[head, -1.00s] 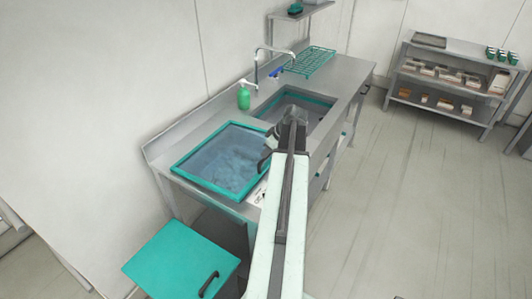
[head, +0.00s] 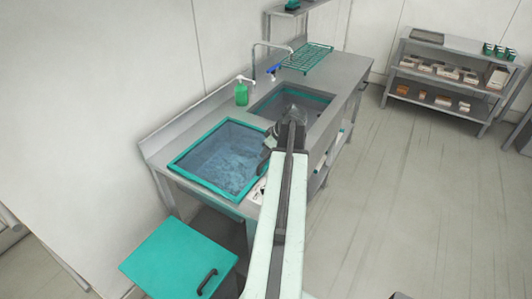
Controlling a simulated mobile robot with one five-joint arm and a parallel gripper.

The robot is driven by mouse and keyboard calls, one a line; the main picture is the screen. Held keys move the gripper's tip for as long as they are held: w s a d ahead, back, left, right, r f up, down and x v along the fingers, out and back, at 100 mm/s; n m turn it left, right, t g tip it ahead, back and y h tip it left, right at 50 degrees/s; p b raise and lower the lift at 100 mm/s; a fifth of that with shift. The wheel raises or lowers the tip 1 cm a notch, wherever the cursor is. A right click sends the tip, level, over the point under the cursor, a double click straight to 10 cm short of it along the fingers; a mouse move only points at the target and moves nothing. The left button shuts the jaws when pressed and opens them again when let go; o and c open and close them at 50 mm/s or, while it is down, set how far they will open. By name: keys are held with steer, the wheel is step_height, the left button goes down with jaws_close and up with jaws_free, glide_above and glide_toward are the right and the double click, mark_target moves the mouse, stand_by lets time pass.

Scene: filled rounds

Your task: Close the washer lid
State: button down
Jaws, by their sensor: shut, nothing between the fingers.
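A teal-rimmed rectangular unit (head: 190,181) is set in the steel counter, with a bluish, see-through area inside its rim. I take it for the washer, but cannot tell for sure whether a clear lid covers it. A flat teal panel (head: 180,255) with a black handle (head: 207,281) lies level at the lower left, below the counter's near end.
A sink (head: 262,101), a tap (head: 256,62), a green soap bottle (head: 241,94) and a teal wire rack (head: 307,57) are on the counter (head: 338,78). A loaded shelf (head: 447,70) stands at the back right.

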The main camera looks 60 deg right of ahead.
steer(key=p+v, duration=0.8)
steer(key=v, duration=0.3)
steer(key=shift+s+r, duration=0.15)
steer(key=shift+r, duration=0.05)
steer(key=w+a+f+n+y+b, duration=0.2)
steer(key=w+a+f+n+b, duration=0.1)
steer(key=w+a, duration=1.1)
steer(key=w+a+f+n+g+y+b, duration=0.1)
steer(key=w+a+f+n+b, duration=0.1)
steer(key=w+a, duration=0.5)
steer(key=w+a+f+n+g+b, duration=0.1)
steer(key=w+a+f+n, duration=0.1)
steer(key=w+a, duration=0.6)
steer(key=a+f+n+g+b, duration=0.1)
steer(key=a+f+b, duration=0.15)
steer(key=a, duration=1.25)
steer(key=s+a+f+m+g+h+b, duration=0.1)
steer(key=s+a+f+m, duration=0.1)
steer(key=a, duration=0.4)
steer(key=s+a+f+m+g+h, duration=0.1)
steer(key=s+a+f+m+h, duration=0.1)
steer(key=s+a+m, duration=0.2)
steer(key=shift+a+m+g+b, duration=0.35)
steer(key=shift+a+m, duration=0.75)
steer(key=shift+a, duration=0.4)
